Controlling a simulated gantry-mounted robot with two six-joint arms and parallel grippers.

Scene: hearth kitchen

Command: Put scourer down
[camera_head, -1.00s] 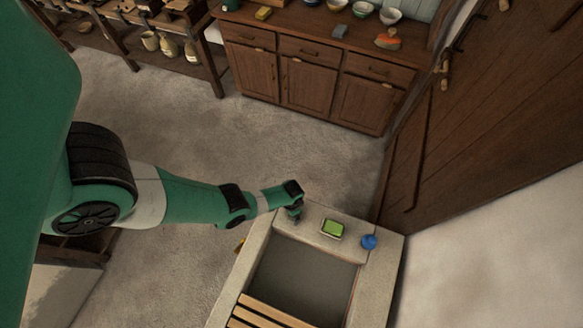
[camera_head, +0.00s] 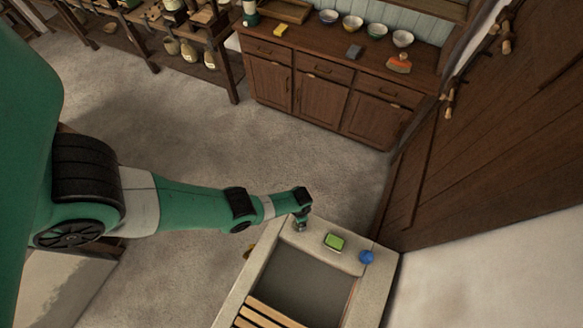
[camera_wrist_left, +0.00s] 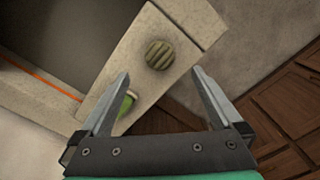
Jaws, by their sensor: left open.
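The scourer (camera_wrist_left: 159,54), a round, grey-green ridged pad, lies on the pale stone ledge of the sink in the left wrist view. My left gripper (camera_wrist_left: 163,80) is open, with its two fingers spread and nothing between them. The scourer is just beyond the fingertips, apart from them. In the head view my left gripper (camera_head: 301,224) is low over the ledge's far left end, and the scourer cannot be made out clearly there. My right gripper is in neither view.
A green block (camera_head: 334,242) and a blue round thing (camera_head: 366,257) sit on the ledge (camera_head: 349,262); the green one is partly behind a finger in the wrist view. A wooden slatted rack (camera_head: 265,315) crosses the basin. A dresser (camera_head: 322,98) with bowls stands behind.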

